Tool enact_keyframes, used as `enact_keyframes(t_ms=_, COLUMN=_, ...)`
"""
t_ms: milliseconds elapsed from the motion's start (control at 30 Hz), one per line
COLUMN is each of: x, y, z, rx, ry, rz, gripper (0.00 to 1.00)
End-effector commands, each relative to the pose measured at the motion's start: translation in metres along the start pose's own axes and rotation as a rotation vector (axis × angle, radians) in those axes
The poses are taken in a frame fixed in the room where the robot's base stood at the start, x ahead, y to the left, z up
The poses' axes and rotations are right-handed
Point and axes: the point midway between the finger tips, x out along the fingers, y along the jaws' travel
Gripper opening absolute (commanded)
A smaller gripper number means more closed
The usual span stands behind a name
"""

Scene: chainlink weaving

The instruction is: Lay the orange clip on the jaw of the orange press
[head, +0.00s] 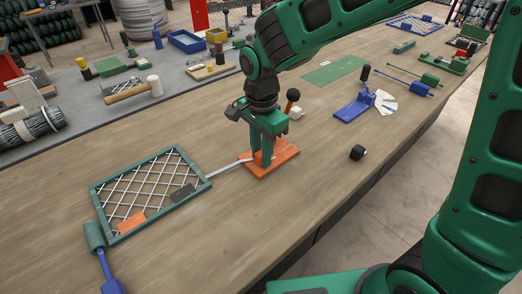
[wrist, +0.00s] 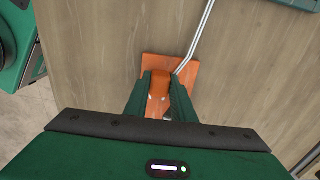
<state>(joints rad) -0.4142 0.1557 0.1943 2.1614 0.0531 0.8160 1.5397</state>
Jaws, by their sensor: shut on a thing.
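My gripper (head: 263,165) points straight down over the orange press (head: 285,166), its fingertips low at the press plate. In the wrist view the two green fingers (wrist: 166,108) are closed around a small orange piece, the orange clip (wrist: 160,85). The orange plate of the press (wrist: 188,72) shows around and beyond the fingers. Clip and press share nearly the same colour, and the fingers cover much of both, so I cannot tell whether the clip touches the jaw. Grey wire strands (head: 229,165) run up to the press beside the fingers; they also show in the wrist view (wrist: 200,36).
A green frame with wire mesh (head: 207,184) lies to the left, with a blue-handled tool (head: 109,283) at its corner. A black-knobbed lever (head: 292,97) stands behind the press. A blue tool stand (head: 350,111) and a black roll (head: 357,153) lie right.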

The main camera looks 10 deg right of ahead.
Motion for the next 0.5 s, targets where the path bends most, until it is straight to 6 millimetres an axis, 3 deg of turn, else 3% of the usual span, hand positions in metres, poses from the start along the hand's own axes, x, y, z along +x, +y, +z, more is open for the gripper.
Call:
enact_keyframes(t_ms=200, x=0.0038, y=0.0001, z=0.0000, rx=0.000, ry=0.000, rz=0.000, gripper=0.01)
enact_keyframes(t_ms=233, x=0.0039, y=0.0001, z=0.0000, rx=0.000, ry=0.000, rz=0.000, gripper=0.25)
enact_keyframes(t_ms=300, x=0.0037, y=0.0000, z=0.0000, rx=0.000, ry=0.000, rz=0.000, gripper=0.42)
enact_keyframes(t_ms=500, x=0.0037, y=0.0001, z=0.0000, rx=0.000, ry=0.000, rz=0.000, gripper=0.45)
